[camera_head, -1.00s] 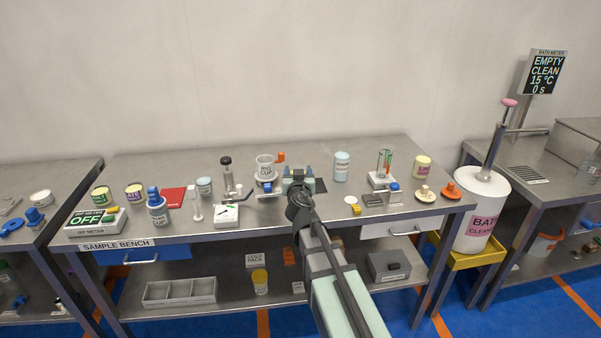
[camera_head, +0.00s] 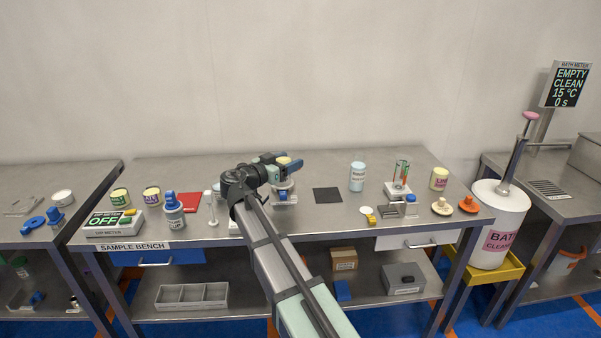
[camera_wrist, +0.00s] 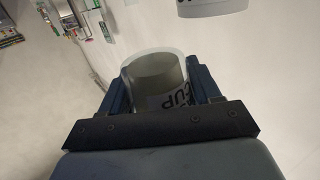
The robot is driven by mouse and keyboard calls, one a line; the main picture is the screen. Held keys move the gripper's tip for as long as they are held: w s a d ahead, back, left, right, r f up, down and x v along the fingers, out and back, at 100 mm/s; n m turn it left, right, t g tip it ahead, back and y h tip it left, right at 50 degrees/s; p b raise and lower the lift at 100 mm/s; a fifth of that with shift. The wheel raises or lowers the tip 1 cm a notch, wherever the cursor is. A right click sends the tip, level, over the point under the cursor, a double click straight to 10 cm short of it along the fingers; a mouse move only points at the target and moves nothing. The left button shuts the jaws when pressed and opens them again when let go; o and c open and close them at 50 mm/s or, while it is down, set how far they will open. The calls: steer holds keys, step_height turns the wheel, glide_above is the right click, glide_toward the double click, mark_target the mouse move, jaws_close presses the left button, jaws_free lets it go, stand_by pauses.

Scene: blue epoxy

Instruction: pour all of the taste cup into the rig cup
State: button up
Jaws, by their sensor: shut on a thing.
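My gripper (camera_head: 281,168) is shut on a clear cup (camera_wrist: 158,75) with dark lettering ending in "CUP", which I take for the taste cup. Grey-brown contents show inside it in the wrist view, where the blue fingers press on both sides of it. In the head view, the held cup is mostly hidden by the gripper, and its tilt cannot be told. The rig cup (camera_head: 288,197), clear with a blue part at its front, stands on the bench just below my gripper. Its upper part is covered.
A dark square pad (camera_head: 327,201) lies bare to the right. Beyond it stand a pale blue-topped jar (camera_head: 357,177) and a glass cylinder on a stand (camera_head: 400,178). A blue-capped bottle (camera_head: 174,211) stands left. A pale labelled thing (camera_wrist: 212,8) is cut off in the wrist view.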

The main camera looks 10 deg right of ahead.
steer(key=w+a+f+m+g+y, duration=0.1)
steer(key=w+a+m+g+y, duration=0.1)
steer(key=w+a+g+y, duration=0.2)
steer(key=shift+w+a+f+g+y, duration=0.2)
steer(key=shift+a+g+y, duration=0.7)
steer(key=shift+y, duration=0.3)
steer(key=shift+d, duration=0.1)
stand_by(0.7)
steer(key=shift+w+r+g+y, duration=0.1)
steer(key=shift+g+y, duration=0.6)
steer(key=shift+y, duration=0.8)
steer(key=shift+m, duration=0.3)
steer(key=g+y, duration=0.1)
steer(key=y, duration=0.2)
steer(key=shift+d+g, duration=0.1)
steer(key=shift+g, duration=0.3)
